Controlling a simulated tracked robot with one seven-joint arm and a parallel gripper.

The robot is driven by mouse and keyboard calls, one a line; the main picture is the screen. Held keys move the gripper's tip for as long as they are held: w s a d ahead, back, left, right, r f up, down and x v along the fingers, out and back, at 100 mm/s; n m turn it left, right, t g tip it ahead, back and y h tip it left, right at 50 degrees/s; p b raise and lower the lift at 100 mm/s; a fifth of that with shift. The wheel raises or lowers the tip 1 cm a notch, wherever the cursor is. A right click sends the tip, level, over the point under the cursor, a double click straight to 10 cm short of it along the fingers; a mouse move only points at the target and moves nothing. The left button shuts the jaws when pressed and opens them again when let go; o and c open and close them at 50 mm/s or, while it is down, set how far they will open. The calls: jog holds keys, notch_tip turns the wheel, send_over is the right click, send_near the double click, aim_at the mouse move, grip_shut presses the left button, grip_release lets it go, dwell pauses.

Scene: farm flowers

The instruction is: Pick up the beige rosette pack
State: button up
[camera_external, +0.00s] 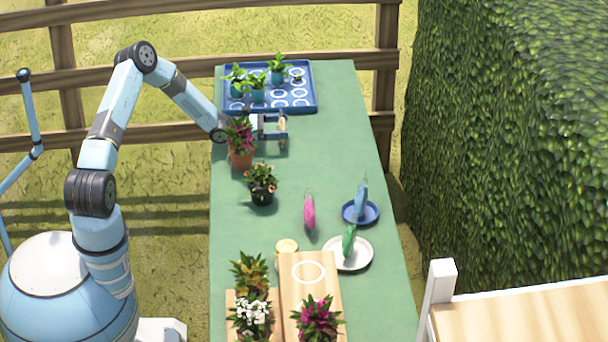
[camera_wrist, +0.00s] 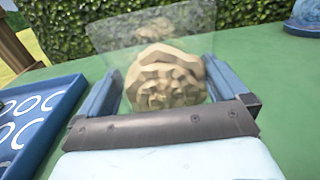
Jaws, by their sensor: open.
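The beige rosette pack (camera_wrist: 165,78) is a ridged, tan rosette in a clear wrapper, upright on the green table in the wrist view. It sits between the two blue fingers of my gripper (camera_wrist: 162,66). The fingers are open on either side of it; I cannot tell whether either touches it. In the external view my gripper (camera_external: 271,125) is low over the table, just right of the terracotta pot. There the pack (camera_external: 283,124) shows only as a small tan patch at the fingers, largely hidden.
A blue tray (camera_external: 309,104) with several teal pots lies behind my gripper. A terracotta pot (camera_external: 241,158) and a dark pot (camera_external: 262,196) stand close by. Pink (camera_external: 309,213), blue (camera_external: 361,198) and green (camera_external: 349,241) packs stand farther forward. Wooden boards (camera_external: 310,290) hold plants.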

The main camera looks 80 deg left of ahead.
jog(key=w, duration=0.2)
jog(key=shift+w, duration=0.35)
jog(key=c, duration=0.7)
jog(key=shift+r, duration=0.15)
